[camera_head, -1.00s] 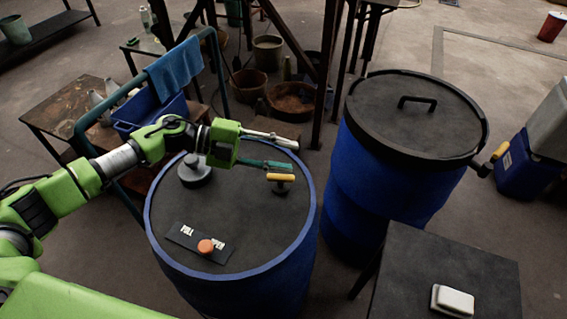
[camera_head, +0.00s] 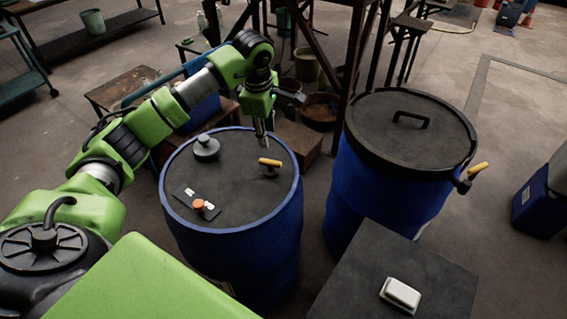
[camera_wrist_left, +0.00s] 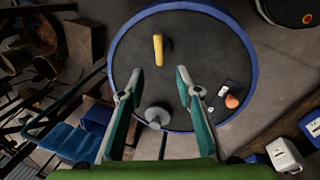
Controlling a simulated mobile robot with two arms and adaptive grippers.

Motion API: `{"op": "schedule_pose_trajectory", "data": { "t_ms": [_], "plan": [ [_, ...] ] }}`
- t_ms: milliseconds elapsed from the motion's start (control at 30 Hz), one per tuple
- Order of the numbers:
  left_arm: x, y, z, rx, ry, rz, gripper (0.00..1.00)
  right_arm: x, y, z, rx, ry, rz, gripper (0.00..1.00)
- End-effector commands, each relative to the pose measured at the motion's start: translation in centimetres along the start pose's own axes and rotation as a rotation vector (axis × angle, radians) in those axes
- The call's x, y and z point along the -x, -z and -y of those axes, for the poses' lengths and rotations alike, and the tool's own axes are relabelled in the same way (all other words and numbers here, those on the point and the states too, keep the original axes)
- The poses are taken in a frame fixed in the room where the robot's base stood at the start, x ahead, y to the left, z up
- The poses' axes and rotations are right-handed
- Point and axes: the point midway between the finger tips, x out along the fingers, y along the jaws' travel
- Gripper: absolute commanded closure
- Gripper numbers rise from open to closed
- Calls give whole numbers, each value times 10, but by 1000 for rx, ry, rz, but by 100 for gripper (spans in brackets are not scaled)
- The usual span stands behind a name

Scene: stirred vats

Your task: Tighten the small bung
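The near blue drum (camera_head: 238,270) has a dark lid (camera_head: 232,188) with several fittings. One is a small fitting with a yellow crossbar handle (camera_head: 270,162), at the lid's right side; the handle also shows in the left wrist view (camera_wrist_left: 158,50). A wider grey round cap with a knob (camera_head: 206,148) sits at the back left; it also shows in the wrist view (camera_wrist_left: 157,115). I cannot tell for sure which is the small bung. My left gripper (camera_head: 265,144) points down above the lid, just behind the yellow handle. Its fingers (camera_wrist_left: 158,78) are open and empty.
An orange knob (camera_head: 198,205) sits on a labelled black plate on the lid. A second blue drum (camera_head: 345,190) with a black lid stands to the right. A dark table (camera_head: 400,265) with a white block (camera_head: 401,294) is in front. Metal frame posts stand behind.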

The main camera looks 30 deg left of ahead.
Motion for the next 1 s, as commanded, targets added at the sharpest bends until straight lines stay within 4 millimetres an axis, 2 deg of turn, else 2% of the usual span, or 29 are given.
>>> {"op": "schedule_pose_trajectory", "data": {
  "t_ms": [167,300,633,800,1000],
  "plan": [
    [-20,1,1,-1,5,-4,68,6,8,13,-5,15,-10,39],
    [-48,0,1,1,7,-2,68,14,17,23,-7,26,-21,39],
    [-114,0,1,1,4,-1,68,28,15,12,-2,15,-18,39],
    [-131,0,0,0,2,-1,68,30,13,9,-2,11,-15,39],
    [-137,1,0,0,0,-1,68,30,12,9,-3,11,-13,39]
  ]
}}
